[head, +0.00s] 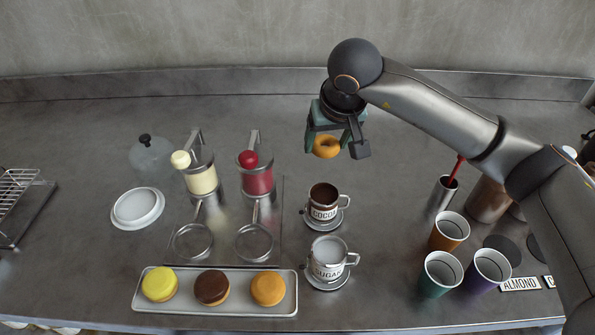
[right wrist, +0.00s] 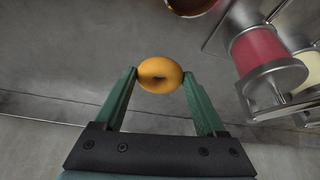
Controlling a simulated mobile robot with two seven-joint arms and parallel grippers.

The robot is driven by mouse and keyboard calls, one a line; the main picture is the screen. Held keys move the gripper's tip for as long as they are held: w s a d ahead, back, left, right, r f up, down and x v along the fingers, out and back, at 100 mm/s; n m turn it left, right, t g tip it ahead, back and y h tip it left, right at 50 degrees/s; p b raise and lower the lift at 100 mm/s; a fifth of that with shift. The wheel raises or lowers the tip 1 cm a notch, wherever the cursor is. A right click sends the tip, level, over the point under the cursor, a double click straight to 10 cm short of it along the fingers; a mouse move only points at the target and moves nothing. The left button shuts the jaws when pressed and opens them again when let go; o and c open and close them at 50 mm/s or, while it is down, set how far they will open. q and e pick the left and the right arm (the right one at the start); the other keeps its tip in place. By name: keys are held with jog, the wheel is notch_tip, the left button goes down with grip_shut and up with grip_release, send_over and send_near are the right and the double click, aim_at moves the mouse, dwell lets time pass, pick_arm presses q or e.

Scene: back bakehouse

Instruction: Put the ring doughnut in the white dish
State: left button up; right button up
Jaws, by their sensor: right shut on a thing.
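The ring doughnut (head: 326,147) is golden orange with a small hole. My right gripper (head: 326,142) is shut on it, a finger on each side, behind the cocoa cup. In the right wrist view the doughnut (right wrist: 160,75) sits between the green fingertips (right wrist: 160,80). It appears held above the counter; its exact height is hard to tell. The white dish (head: 137,208) is round, shallow and empty on the left of the counter, well to the left of the gripper. My left gripper does not show.
Cream and red dispensers (head: 257,172) stand between the dish and my gripper. A cocoa cup (head: 323,200) and a sugar cup (head: 328,258) stand in front. A tray (head: 215,309) holds three round cakes. Coloured cups (head: 449,231) stand at right. A clear dome (head: 150,157) is behind the dish.

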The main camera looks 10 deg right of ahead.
notch_tip(320, 180, down, 9)
jog(key=shift+r, duration=0.1)
dwell(0.3)
jog(key=shift+f, duration=0.25)
jog(key=o, duration=0.9)
jog(key=shift+r, duration=0.1)
